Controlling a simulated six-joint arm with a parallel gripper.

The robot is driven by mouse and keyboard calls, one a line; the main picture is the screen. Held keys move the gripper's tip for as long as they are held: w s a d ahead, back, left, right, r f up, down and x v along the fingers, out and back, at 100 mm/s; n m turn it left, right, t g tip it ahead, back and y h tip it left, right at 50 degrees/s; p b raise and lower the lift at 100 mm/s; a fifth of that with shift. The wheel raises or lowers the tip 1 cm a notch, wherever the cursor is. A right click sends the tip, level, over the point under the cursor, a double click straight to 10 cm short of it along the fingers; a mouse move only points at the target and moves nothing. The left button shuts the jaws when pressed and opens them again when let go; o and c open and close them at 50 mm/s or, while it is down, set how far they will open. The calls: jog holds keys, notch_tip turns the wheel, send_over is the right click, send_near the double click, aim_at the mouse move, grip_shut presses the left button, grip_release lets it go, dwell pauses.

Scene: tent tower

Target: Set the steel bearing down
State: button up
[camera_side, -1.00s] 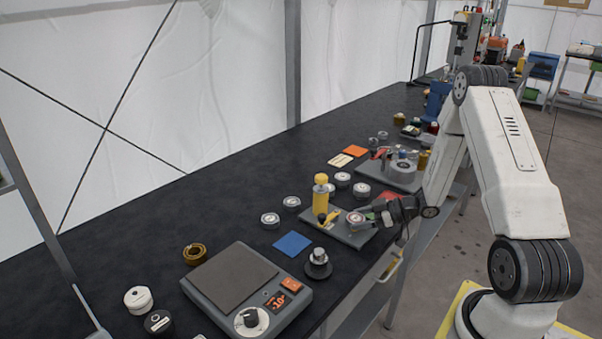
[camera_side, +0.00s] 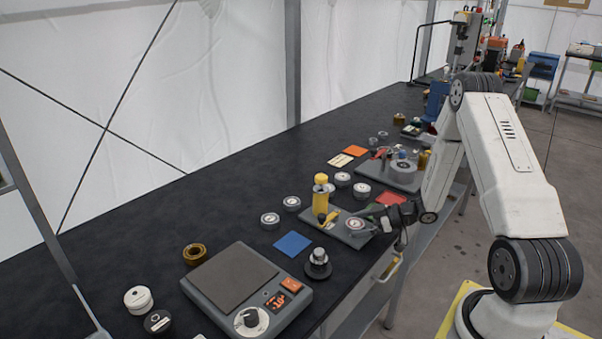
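A round steel bearing (camera_side: 355,224) lies on the right part of a grey plate (camera_side: 337,239) that carries a yellow upright cylinder (camera_side: 321,188). My gripper (camera_side: 373,212) is just up and right of this bearing and looks apart from it. Its fingers are small and dark here, so I cannot see whether they are open or shut. Similar round metal parts lie on the bench: two (camera_side: 270,220) (camera_side: 292,203) left of the plate and two (camera_side: 342,180) (camera_side: 362,191) behind it.
A blue square (camera_side: 292,244), a red square (camera_side: 391,198) and an orange square (camera_side: 355,151) lie on the dark bench (camera_side: 225,205). A scale-like device (camera_side: 232,276) and a dark knobbed piece (camera_side: 319,265) stand in front. Another fixture (camera_side: 402,170) stands beyond.

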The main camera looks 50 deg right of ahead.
aim_at(361, 220)
jog(key=shift+s, duration=0.1)
jog(key=shift+v, duration=3.85)
jog(key=shift+w+d+r, duration=0.1)
jog(key=shift+w, duration=0.1)
jog(key=w+r+h, duration=0.1)
jog(key=w, duration=0.1)
jog(key=w+a+h, duration=0.1)
jog(key=w, duration=0.1)
jog(key=w+a+r+m+g+h, duration=0.1)
jog(key=w+h, duration=0.1)
jog(key=shift+w+r, duration=0.3)
jog(key=shift+r, duration=0.05)
jog(key=a+r+m+g+h, duration=0.3)
jog(key=a+r+g+h, duration=0.15)
jog(key=a, duration=0.75)
jog(key=s+a+r+m+g+y, duration=0.1)
jog(key=s+a+m+g+y, duration=0.1)
jog(key=s+a, duration=0.8)
jog(key=shift+a+r+g, duration=0.25)
jog(key=shift+r+g, duration=0.05)
jog(key=shift+g, duration=0.45)
jog(key=shift+w+d, duration=0.1)
jog(key=shift+w, duration=0.05)
